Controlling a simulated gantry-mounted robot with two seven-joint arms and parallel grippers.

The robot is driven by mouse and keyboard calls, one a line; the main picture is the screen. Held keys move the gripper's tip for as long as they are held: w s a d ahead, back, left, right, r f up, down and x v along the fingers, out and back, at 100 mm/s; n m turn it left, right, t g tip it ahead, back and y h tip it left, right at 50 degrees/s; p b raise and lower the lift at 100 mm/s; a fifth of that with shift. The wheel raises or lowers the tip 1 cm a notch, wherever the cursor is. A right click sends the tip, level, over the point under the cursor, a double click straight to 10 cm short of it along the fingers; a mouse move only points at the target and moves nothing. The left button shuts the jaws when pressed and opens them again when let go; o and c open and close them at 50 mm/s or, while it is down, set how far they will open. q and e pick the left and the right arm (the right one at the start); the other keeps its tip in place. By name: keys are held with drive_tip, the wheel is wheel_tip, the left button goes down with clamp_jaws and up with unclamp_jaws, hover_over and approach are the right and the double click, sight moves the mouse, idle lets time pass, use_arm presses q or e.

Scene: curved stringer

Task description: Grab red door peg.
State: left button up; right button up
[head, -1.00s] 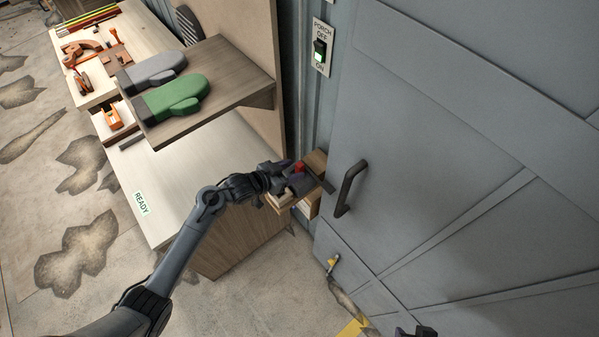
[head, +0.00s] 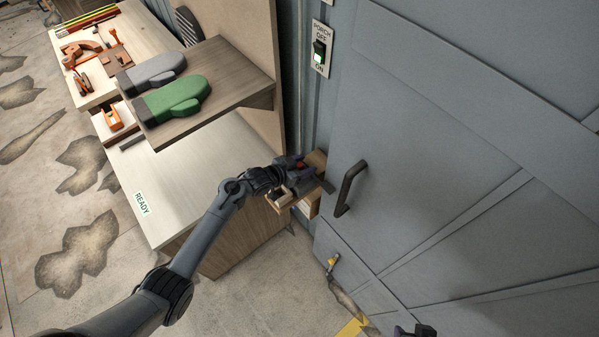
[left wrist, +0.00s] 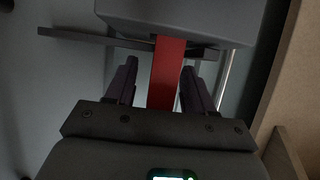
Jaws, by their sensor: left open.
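The red door peg (left wrist: 167,75) shows in the left wrist view as an upright red bar. It stands between the two dark fingers of my left gripper (left wrist: 159,67), with a visible gap on each side. Its top end meets a grey block (left wrist: 175,18). In the head view only a small red patch of the peg (head: 300,166) shows beside the door, and my left gripper (head: 296,178) covers the rest. My left gripper is open around the peg. A dark part at the bottom edge, perhaps my right gripper (head: 415,331), is mostly cut off.
The grey door with its dark handle (head: 349,188) is just right of my left gripper. A small wooden box (head: 312,204) is under the gripper. A shelf (head: 225,98) with a green mitt (head: 172,98) and grey mitt (head: 152,72) overhangs the bench (head: 180,190).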

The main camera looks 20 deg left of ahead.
use_arm(q)
drive_tip(key=c, duration=0.9)
clamp_jaws()
drive_tip(key=shift+r, duration=0.1)
